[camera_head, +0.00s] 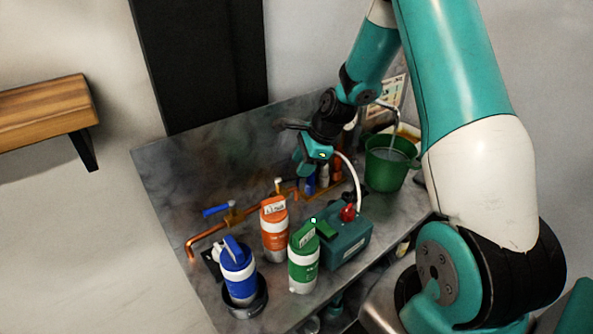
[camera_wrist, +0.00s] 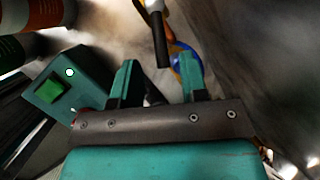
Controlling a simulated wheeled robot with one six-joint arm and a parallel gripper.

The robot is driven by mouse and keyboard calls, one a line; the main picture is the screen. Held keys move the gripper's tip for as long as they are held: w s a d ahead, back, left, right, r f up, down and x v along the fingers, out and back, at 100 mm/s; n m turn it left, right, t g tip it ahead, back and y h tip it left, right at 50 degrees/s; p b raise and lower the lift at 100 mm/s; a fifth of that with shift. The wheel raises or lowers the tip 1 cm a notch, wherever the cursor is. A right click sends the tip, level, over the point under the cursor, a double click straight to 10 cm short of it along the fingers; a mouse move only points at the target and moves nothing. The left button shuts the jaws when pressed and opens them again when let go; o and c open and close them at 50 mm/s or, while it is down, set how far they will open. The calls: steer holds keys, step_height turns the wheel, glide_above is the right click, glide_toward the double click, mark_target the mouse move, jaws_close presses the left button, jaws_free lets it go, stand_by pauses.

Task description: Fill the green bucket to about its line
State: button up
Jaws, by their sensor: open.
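The green bucket (camera_head: 386,170) stands upright at the back right of the bench in the head view. A thin curved spout (camera_head: 394,128) hangs over it, and a pale grey surface shows inside. I cannot make out its line or whether liquid is running. My gripper (camera_wrist: 158,82) is open, with nothing clearly held between its fingers. In the head view it is left of the bucket, above the copper pipework. In the wrist view a dark handle (camera_wrist: 161,45) and a blue part (camera_wrist: 181,50) lie beyond the fingertips. The bucket is not recognisable there.
A teal pump box (camera_head: 345,243) with a red knob (camera_head: 348,212) and white hose stands in front of my gripper. Orange (camera_head: 274,240), green (camera_head: 303,270) and blue (camera_head: 238,278) canisters stand left of it. A blue-handled valve (camera_head: 216,211) is on the copper pipe.

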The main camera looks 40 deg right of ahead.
mark_target(291, 177)
steer(key=shift+x, duration=2.1)
jaws_close()
